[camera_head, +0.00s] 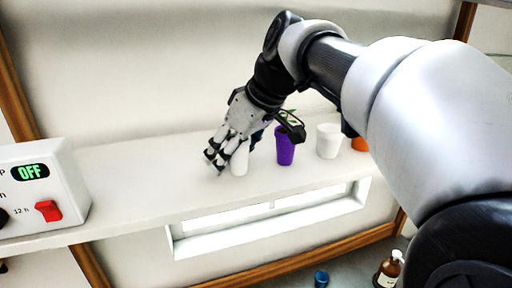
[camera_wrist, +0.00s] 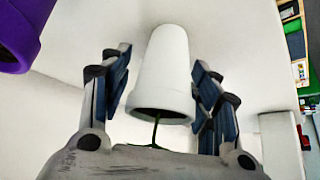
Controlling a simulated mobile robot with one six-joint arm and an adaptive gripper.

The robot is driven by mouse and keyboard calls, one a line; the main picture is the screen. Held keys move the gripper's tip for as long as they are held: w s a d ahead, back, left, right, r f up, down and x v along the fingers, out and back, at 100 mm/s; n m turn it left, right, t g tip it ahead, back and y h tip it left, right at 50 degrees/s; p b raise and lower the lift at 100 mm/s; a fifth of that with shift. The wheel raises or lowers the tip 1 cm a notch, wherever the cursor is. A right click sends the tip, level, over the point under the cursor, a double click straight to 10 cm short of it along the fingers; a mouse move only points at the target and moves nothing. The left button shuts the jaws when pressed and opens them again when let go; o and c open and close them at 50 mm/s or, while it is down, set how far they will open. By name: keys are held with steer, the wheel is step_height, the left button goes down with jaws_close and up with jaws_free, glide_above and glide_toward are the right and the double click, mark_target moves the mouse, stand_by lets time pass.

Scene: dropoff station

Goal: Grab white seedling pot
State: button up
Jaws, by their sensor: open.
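A white seedling pot (camera_head: 240,161) stands on the shelf at the left end of the row of pots, partly hidden by my gripper (camera_head: 222,160). In the wrist view the white pot (camera_wrist: 164,62) lies between the two blue-padded fingers of my gripper (camera_wrist: 162,75). A gap shows on each side of it, so the fingers are open and not closed on it. A thin green stem (camera_wrist: 155,132) shows at the pot's rim, near the palm.
A purple pot (camera_head: 285,150) with a green plant stands close to the right, also at the wrist view's upper left (camera_wrist: 18,35). Beyond it are another white pot (camera_head: 328,142) and an orange pot (camera_head: 360,145). A control box reading OFF (camera_head: 40,188) sits at the left.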

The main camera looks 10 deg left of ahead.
steer(key=shift+c, duration=0.3)
steer(key=c, duration=1.1)
